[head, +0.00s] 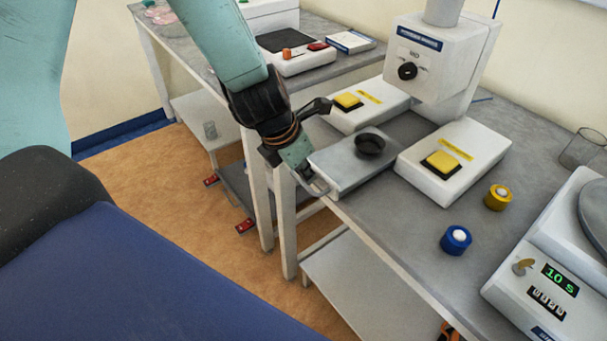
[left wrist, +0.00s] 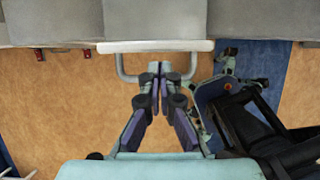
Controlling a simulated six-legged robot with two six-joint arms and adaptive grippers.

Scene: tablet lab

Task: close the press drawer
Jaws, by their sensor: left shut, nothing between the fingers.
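The press drawer (head: 345,168) is a flat grey slab with a dark round cup (head: 370,144) on it. It is pulled out from between the two press blocks and its front reaches the table's front edge. In the left wrist view its pale front edge (left wrist: 180,46) carries a grey loop handle (left wrist: 122,70). My left gripper (head: 304,172) is shut and empty at the handle. In the left wrist view its fingertips (left wrist: 160,68) appear within the handle's outline; whether they touch it I cannot tell. My right gripper is in neither view.
The white press (head: 440,60) stands behind the drawer, with yellow-button blocks (head: 367,105) (head: 453,160) on both sides. Blue (head: 456,240) and yellow (head: 497,197) jars and a scale (head: 545,290) are at right. Another table (head: 205,55) stands behind my left arm.

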